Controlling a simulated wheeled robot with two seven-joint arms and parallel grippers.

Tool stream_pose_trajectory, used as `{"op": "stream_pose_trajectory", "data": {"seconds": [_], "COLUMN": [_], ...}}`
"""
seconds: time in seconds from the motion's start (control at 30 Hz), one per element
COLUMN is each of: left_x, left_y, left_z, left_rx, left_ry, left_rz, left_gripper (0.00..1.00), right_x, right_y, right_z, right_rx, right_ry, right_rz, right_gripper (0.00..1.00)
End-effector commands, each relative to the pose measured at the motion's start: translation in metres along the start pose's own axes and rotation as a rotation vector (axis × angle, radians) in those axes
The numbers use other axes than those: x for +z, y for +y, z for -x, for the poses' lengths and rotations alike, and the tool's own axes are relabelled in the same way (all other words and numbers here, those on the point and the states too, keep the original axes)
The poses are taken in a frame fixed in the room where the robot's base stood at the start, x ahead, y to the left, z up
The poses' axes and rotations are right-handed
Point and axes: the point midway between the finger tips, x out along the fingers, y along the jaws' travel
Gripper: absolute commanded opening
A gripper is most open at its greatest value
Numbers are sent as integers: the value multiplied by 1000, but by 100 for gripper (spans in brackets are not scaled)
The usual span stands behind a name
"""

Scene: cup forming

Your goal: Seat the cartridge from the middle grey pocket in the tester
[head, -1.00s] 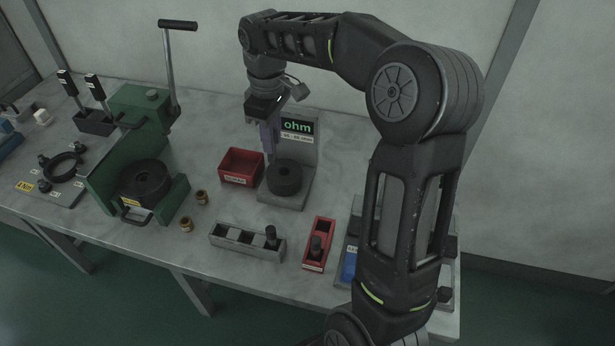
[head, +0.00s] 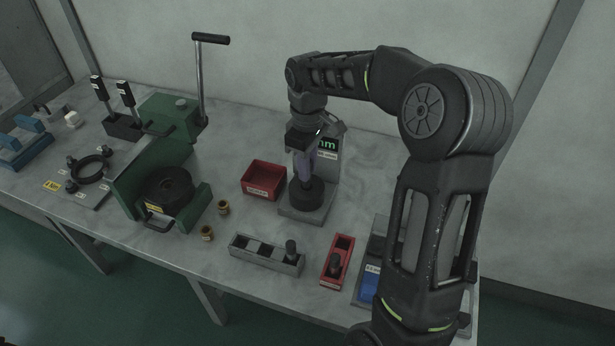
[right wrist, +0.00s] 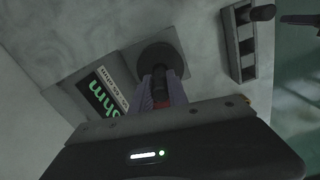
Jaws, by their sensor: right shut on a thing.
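My right gripper (head: 305,175) is over the tester, with its purple fingers pointing down. It is shut on a black cartridge, which shows between the fingers in the right wrist view (right wrist: 158,86). The tester has a round black socket block (head: 306,197) on a grey base, with a green-lettered "ohm" display behind it, partly hidden by the gripper. The cartridge's lower end is at the middle of the block; I cannot tell how deep it sits. The grey three-pocket tray (head: 267,262) has its left and middle pockets empty and a black cartridge (head: 291,249) in the right one.
A red bin (head: 263,182) stands just left of the tester. A narrow red tray (head: 329,281) with a dark cartridge stands in front. Two brass pieces (head: 207,233) lie near the green press (head: 160,140). A tray with blue parts (head: 370,285) is partly behind my arm.

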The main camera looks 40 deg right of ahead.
Motion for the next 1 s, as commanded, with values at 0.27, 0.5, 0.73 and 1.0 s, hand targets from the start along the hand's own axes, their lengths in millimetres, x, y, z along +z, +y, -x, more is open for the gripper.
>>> {"op": "stream_pose_trajectory", "data": {"seconds": [0.27,0.5,0.73,1.0], "left_x": [0,0,1,0], "left_y": [0,1,1,0], "left_z": [0,4,4,2], "left_rx": [0,-1,-2,-1], "left_ry": [0,-1,-2,-1], "left_rz": [0,1,1,1], "left_gripper": [41,41,41,41], "right_x": [0,0,0,0], "right_y": [0,0,0,0], "right_z": [-1,-29,-38,-41], "right_rx": [1,-1,1,0], "right_ry": [0,-3,0,0], "right_rz": [0,2,1,1], "right_gripper": [0,0,0,21]}}
